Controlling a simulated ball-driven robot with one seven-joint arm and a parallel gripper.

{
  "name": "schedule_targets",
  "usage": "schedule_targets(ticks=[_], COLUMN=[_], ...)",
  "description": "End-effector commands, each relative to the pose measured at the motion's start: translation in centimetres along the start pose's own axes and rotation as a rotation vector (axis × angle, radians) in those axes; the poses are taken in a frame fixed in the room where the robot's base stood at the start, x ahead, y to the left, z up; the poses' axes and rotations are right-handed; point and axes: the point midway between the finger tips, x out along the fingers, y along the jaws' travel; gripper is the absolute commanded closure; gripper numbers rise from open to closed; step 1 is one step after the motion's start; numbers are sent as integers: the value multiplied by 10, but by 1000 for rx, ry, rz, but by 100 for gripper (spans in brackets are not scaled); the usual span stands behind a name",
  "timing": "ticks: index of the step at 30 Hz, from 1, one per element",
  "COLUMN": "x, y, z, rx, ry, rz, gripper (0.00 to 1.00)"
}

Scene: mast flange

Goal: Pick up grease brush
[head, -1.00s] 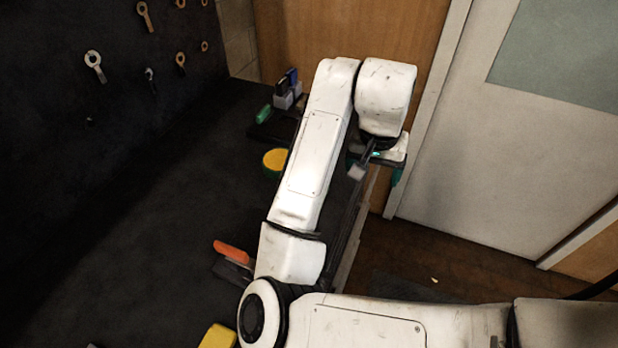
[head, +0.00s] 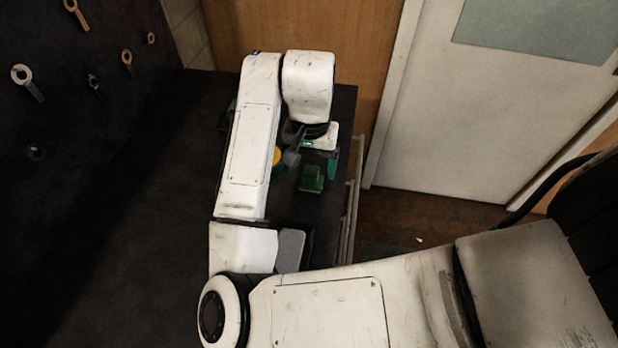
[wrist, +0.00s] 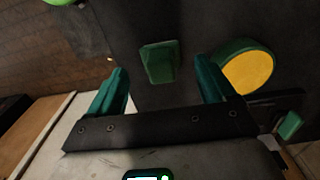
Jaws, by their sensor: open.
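A small dark green block-like object (wrist: 158,62) lies on the dark bench, seen in the wrist view between and beyond my fingertips. It also shows in the head view (head: 311,178), just below my gripper (head: 312,160). It may be the grease brush, but I see no clear bristles. My gripper (wrist: 162,78) is open, with its two teal fingers apart and nothing between them. A green handle (wrist: 290,125) with a dark part beside it lies at the lower right in the wrist view. I cannot tell if that is a brush.
A round yellow and green tin (wrist: 248,72) stands right of the green block, near my right finger; in the head view my arm partly hides it (head: 277,157). A bright green thing (wrist: 62,2) is cut off at the top. The bench (head: 150,230) ends near a door (head: 480,130).

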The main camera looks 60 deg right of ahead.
Motion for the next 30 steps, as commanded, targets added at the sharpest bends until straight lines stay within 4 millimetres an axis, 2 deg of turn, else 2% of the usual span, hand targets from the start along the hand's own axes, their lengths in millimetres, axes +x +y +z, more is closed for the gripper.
schedule_targets(ticks=[5,12,15,23,30], x=[12,44,52,55,55], y=[0,-2,-1,-2,-1], z=[-2,-8,-8,-8,-8], rx=[-1,-2,-2,-1,0], ry=[0,-1,-1,1,1], rz=[2,0,0,-1,-1], gripper=[17,17,17,17,39])
